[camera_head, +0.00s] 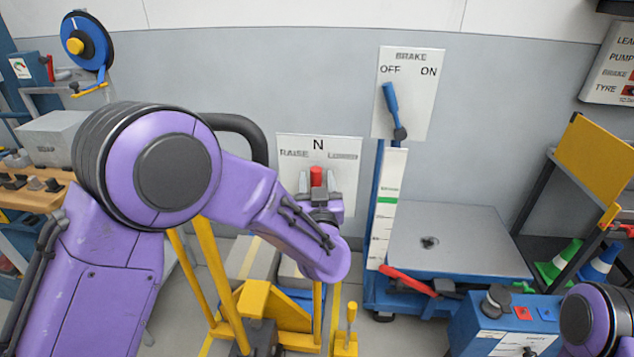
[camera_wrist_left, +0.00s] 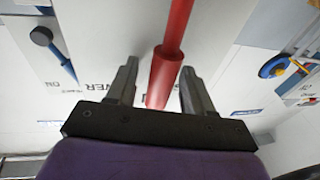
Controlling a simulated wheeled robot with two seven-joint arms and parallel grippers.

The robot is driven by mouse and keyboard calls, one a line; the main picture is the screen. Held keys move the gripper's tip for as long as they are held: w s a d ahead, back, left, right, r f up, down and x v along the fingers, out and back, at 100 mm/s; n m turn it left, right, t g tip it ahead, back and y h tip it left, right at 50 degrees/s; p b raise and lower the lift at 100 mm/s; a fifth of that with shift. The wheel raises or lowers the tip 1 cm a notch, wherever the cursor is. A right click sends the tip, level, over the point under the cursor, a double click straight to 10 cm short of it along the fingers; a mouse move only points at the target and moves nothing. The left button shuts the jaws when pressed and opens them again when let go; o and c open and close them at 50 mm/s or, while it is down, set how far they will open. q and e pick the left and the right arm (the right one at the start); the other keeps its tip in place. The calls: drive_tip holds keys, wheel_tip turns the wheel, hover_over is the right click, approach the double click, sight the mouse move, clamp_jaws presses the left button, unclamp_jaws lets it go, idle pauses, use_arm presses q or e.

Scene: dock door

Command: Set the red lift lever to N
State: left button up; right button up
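The red lift lever (camera_head: 317,176) stands in front of a white plate (camera_head: 346,178) marked RAISE, N and a partly blurred right-hand word. Its red top shows just below the N, roughly upright; its lower part is hidden behind my gripper and arm. My left gripper (camera_head: 318,188) is at the lever. In the left wrist view the red lever (camera_wrist_left: 166,72) passes between the two fingers of my left gripper (camera_wrist_left: 160,76), with a visible gap on each side. The fingers are open. My right gripper is out of view.
A blue brake lever (camera_head: 391,100) on its own plate points to OFF, right of the lift plate. A blue-framed platform (camera_head: 460,243) stands below it. Yellow posts and a yellow frame (camera_head: 270,305) stand under my left arm. Grey wall lies behind.

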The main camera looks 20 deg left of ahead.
use_arm(q)
drive_tip(key=b+v, duration=0.1)
drive_tip(key=v, duration=0.9)
drive_tip(key=shift+s, duration=0.2)
drive_tip(key=shift+d, duration=0.1)
